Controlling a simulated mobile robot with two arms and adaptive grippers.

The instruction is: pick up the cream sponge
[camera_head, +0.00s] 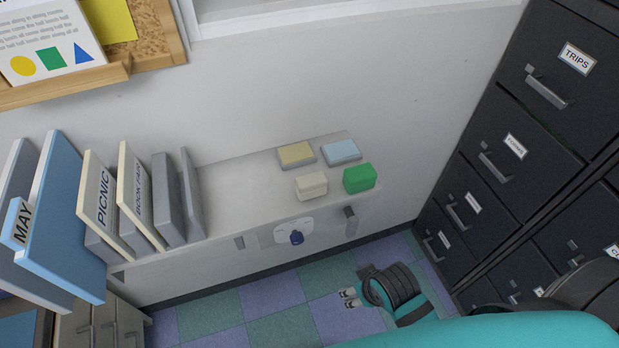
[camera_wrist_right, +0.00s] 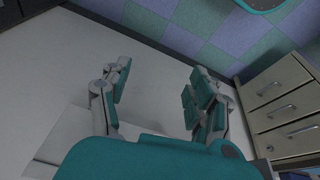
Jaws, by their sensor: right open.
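The cream sponge (camera_head: 311,186) is a small pale block on the white shelf (camera_head: 235,185), near its front edge. A green block (camera_head: 359,178) is to its right. My right gripper (camera_head: 350,298) is open and empty, lower in the head view than the sponge, in front of the shelf and over the floor. Its two fingers stand apart in the right wrist view (camera_wrist_right: 155,95), where no sponge shows. My left gripper is in neither view.
A yellow-topped block (camera_head: 297,154) and a light blue one (camera_head: 341,151) lie behind the sponge. Folders and binders (camera_head: 110,200) stand on the shelf's left. Black filing cabinets (camera_head: 510,150) rise at the right. Beige drawers (camera_wrist_right: 285,105) show in the wrist view.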

